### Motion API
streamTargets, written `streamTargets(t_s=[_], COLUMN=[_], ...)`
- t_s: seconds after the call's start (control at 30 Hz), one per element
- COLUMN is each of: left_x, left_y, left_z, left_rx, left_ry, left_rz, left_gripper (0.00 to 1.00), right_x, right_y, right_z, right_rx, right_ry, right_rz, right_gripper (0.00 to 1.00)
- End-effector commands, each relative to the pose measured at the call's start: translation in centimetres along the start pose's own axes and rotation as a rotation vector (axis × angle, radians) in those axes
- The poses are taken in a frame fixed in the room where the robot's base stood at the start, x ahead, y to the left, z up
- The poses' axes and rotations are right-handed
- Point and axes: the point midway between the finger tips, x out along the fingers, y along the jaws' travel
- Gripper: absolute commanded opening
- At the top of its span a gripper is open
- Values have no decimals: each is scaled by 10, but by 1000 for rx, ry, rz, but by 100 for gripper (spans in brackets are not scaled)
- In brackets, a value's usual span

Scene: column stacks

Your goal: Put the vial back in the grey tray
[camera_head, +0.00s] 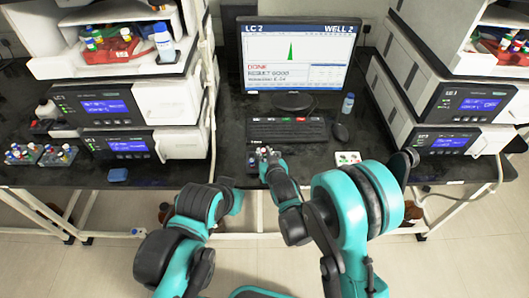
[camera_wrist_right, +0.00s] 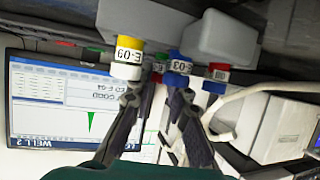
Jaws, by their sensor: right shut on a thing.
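My right gripper (camera_head: 266,152) is over the front of the desk in the head view. In the right wrist view (camera_wrist_right: 156,90) its two fingers are closed in on a small vial (camera_wrist_right: 159,66), mostly hidden between the tips.
The monitor (camera_head: 296,55), keyboard (camera_head: 290,131) and mouse (camera_head: 340,132) are behind my right gripper. A white block with coloured dots (camera_head: 347,158) is to its right. Instrument stacks flank the desk.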

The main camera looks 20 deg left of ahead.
Motion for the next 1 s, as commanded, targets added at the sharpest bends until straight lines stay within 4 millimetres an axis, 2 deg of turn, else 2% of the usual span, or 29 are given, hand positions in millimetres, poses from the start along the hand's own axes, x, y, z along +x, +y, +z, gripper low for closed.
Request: streamTargets(t_s=[0.37,0.4,0.47,0.8,0.87,1.0], left_x=[0,0,0,0,0,0], left_y=[0,0,0,0,0,0], left_z=[0,0,0,0,0,0], left_rx=[0,0,0,0,0,0], left_ry=[0,0,0,0,0,0], left_rz=[0,0,0,0,0,0], left_gripper=[0,0,0,0,0,0], right_x=[0,0,0,-3,-8,-31], right_y=[0,0,0,0,0,0], right_z=[1,1,1,0,0,0], right_rx=[0,0,0,0,0,-1], right_ry=[-2,-2,-3,-2,-2,-2], right_rz=[0,0,0,0,0,0], right_gripper=[2,28,41,41,41,41])
